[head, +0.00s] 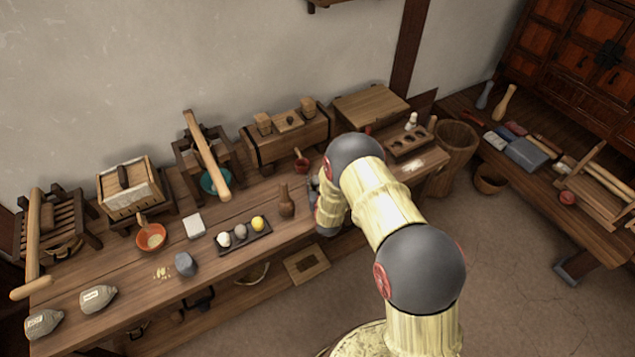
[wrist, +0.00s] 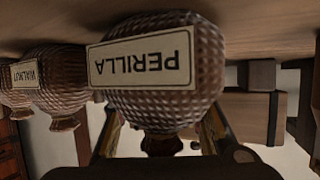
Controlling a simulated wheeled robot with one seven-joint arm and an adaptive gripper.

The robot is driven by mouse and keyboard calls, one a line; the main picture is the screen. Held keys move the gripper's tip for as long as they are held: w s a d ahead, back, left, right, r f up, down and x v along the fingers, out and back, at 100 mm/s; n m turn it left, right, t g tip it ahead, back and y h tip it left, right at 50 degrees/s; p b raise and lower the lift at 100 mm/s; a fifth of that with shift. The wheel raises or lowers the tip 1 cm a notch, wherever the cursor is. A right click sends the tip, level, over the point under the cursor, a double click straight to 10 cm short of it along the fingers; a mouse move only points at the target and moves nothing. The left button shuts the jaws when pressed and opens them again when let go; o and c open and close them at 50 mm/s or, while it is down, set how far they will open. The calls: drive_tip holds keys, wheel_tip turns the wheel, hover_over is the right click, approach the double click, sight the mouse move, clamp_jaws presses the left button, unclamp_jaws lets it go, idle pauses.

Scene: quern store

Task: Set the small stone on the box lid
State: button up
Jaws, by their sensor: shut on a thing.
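In the wrist view, which is upside down, my gripper (wrist: 158,125) has its two fingers apart on either side of a brown woven sack labelled PERILLA (wrist: 205,65); the sack covers the fingertips. In the head view my arm hides the fingers and that sack. A small grey stone (head: 185,264) sits on the front of the bench, left of the dark tray and well away from my gripper. A wooden box with a handled lid (head: 123,175) and pale cloth stands at the back left; I cannot tell whether its lid is the one named.
A dark tray (head: 229,246) holds several small round things. A white block (head: 194,225), an orange bowl (head: 151,237) and a wooden bottle (head: 287,204) stand nearby. Two labelled sacks are at the front left. A WALNUT sack (wrist: 62,75) stands beside the PERILLA one.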

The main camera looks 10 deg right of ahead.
drive_tip(key=shift+f, duration=0.15)
drive_tip(key=o, duration=1.3)
drive_tip(key=shift+o, duration=0.5)
